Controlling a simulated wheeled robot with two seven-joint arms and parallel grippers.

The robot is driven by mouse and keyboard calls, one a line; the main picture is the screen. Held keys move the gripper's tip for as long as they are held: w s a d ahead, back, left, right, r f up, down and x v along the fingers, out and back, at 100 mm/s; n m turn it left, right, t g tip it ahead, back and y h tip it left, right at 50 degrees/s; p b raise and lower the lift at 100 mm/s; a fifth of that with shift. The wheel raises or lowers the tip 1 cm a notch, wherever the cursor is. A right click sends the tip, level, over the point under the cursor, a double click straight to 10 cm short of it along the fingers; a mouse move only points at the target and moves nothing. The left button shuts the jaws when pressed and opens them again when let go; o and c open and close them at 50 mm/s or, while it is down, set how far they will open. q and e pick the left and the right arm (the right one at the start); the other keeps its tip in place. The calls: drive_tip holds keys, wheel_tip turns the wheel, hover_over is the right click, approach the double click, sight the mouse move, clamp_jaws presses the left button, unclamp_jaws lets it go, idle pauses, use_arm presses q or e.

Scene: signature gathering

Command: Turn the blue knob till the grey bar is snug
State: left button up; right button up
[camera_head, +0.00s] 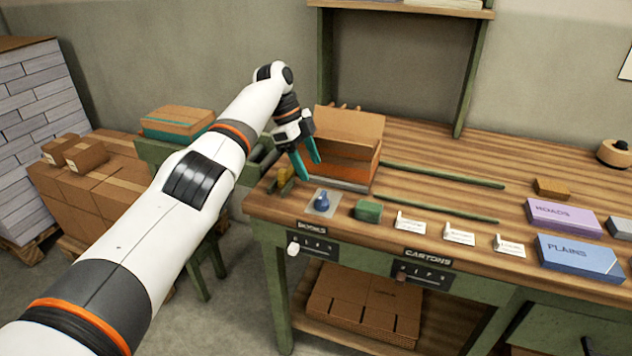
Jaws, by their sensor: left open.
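The blue knob (322,203) stands on a small pale plate at the front left of the wooden bench. Behind it sits a stack of brown and orange sheets or boards (350,150). A thin pale grey strip (349,186) runs low along the stack's front and may be the grey bar; its contact with the stack is too small to judge. My left gripper (311,170) has teal fingers, open and empty, pointing down at the stack's left end. It is above and behind the knob, apart from it. My right gripper is not in view.
White cards (410,223) line the front edge. Two green rails (440,175) cross the bench. Purple (562,215) and blue (578,257) boxes lie at right.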

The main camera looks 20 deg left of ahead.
use_arm(q)
drive_tip(key=shift+p+v, duration=0.4)
drive_tip(key=shift+v, duration=1.6)
drive_tip(key=shift+d, duration=0.1)
